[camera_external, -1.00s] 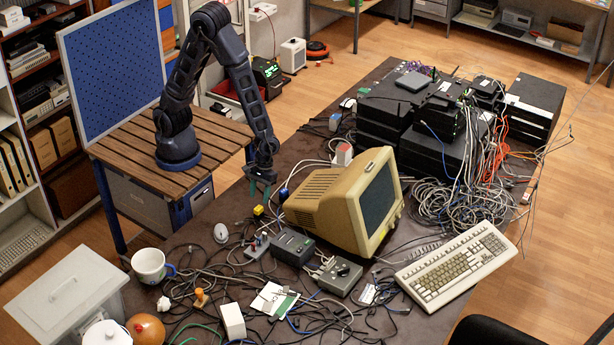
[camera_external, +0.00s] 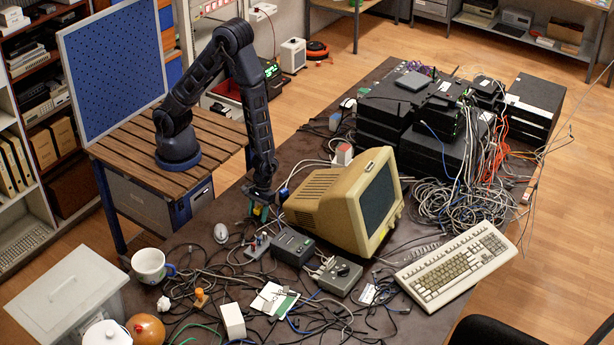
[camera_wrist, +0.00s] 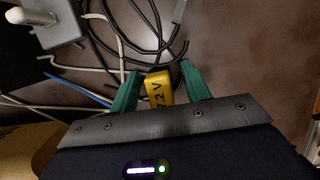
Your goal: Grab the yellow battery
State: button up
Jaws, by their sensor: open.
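The yellow battery (camera_wrist: 159,90) shows in the wrist view, with dark lettering and a dark end, lying on the table between the two green fingers of my gripper (camera_wrist: 157,85). The fingers are open, with a small gap on each side of the battery. In the external view my gripper (camera_external: 259,211) is low over the table, left of the beige monitor (camera_external: 345,203). The battery is mostly hidden there, with only a little yellow showing between the fingers.
Black cables (camera_wrist: 150,30) run just beyond the battery. A grey box with a white knob (camera_wrist: 45,22) stands at the upper left of the wrist view. A white mouse (camera_external: 221,232) and a dark grey box (camera_external: 293,247) are nearby on the table.

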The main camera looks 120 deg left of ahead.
jog(key=shift+c, duration=0.2)
grip_shut()
jog(key=shift+r, duration=0.1)
